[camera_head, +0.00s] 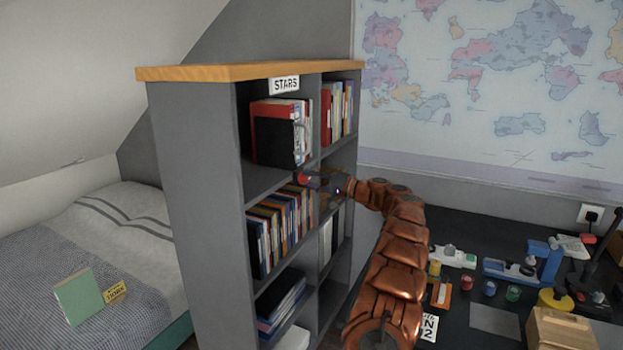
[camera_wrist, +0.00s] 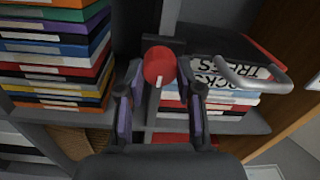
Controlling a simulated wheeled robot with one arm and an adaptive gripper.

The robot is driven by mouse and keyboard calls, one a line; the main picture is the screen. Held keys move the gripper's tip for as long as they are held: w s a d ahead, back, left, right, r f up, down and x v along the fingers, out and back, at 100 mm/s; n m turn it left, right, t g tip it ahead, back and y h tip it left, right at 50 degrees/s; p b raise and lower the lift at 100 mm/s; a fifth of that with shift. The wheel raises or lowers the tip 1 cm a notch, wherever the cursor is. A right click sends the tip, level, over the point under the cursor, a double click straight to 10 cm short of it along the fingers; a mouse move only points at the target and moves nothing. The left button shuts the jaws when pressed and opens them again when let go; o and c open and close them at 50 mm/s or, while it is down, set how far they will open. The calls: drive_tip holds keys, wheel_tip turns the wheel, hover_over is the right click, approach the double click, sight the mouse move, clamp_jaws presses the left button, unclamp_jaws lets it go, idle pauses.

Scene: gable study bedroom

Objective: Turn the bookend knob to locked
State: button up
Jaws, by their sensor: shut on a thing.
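The red round bookend knob (camera_head: 302,177) sits at the front edge of the upper shelf of the grey bookcase. In the wrist view the knob (camera_wrist: 158,62) shows a short white mark on its rim, pointing toward the bottom of the picture. My gripper (camera_head: 313,181) reaches it from the right. In the wrist view my gripper (camera_wrist: 160,78) has one finger on each side of the knob and is shut on it. A dark bookend (camera_head: 272,140) with a curved grey handle (camera_wrist: 254,83) stands by the books. Any lock lettering is too small to read.
A bed (camera_head: 110,230) lies left. A dark desk (camera_head: 455,312) with small items is at right, beside my arm.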

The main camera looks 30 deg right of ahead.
idle(0.3)
drive_tip(key=o, duration=1.2)
drive_tip(key=shift+c, duration=0.2)
drive_tip(key=v, duration=1.2)
